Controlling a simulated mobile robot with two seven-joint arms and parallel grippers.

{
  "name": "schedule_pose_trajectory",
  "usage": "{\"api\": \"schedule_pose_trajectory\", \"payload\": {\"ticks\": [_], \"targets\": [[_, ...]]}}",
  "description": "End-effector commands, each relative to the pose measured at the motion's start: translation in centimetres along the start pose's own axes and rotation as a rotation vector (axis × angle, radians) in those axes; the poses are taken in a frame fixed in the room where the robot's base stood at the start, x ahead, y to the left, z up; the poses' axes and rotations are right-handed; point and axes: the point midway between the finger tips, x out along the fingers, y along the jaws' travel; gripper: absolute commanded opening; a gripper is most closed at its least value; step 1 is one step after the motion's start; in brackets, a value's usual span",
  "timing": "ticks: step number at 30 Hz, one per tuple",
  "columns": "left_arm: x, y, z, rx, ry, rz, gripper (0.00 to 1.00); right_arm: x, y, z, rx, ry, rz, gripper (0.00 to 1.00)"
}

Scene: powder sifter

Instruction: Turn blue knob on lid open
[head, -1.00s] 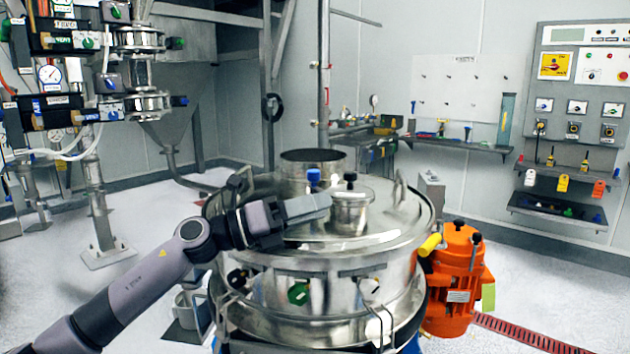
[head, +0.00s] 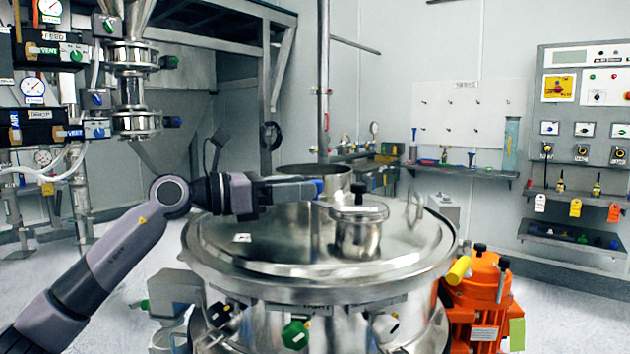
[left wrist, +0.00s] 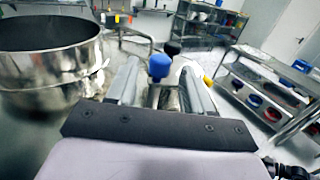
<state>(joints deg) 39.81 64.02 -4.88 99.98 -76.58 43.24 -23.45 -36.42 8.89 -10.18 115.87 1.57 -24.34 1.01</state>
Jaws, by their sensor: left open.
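The blue knob (head: 319,186) stands on the round steel lid (head: 275,240) of the sifter, in front of the open steel inlet collar (head: 314,172). In the head view it is mostly hidden by my left gripper (head: 312,190), whose fingers reach it from the left. In the left wrist view the blue knob (left wrist: 159,66) stands upright between the two open fingers of my left gripper (left wrist: 163,75), near their tips. I see no clear grip on it. My right gripper is not in view.
A small capped port (head: 358,232) with a black knob (head: 359,189) stands on the lid right of the gripper. A loop handle (head: 415,208) rises further right. An orange motor (head: 481,305) is fixed beside the sifter. A shelf rack (left wrist: 260,85) stands right in the wrist view.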

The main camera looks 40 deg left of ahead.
Motion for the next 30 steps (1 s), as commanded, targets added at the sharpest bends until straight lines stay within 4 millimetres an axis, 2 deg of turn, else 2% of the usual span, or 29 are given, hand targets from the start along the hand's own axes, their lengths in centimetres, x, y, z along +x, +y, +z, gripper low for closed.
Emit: {"api": "schedule_pose_trajectory", "payload": {"ticks": [3,9,19,21,24,30], "targets": [[1.8,-0.1,0.5,-0.002,-0.003,-0.003,0.51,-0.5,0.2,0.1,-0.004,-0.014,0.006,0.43],[3.6,0.0,0.1,-0.003,-0.001,-0.001,0.51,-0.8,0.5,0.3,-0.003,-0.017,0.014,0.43],[3.9,0.0,-0.1,-0.002,0.001,0.0,0.51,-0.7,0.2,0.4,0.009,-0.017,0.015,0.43],[3.9,0.0,-0.1,-0.002,0.001,0.0,0.28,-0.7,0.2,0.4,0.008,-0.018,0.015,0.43],[3.9,0.0,-0.1,-0.002,0.0,0.0,0.0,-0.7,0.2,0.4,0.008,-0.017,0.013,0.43],[3.9,0.0,0.0,-0.003,0.0,-0.007,0.0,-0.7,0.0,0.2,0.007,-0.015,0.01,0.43]]}}
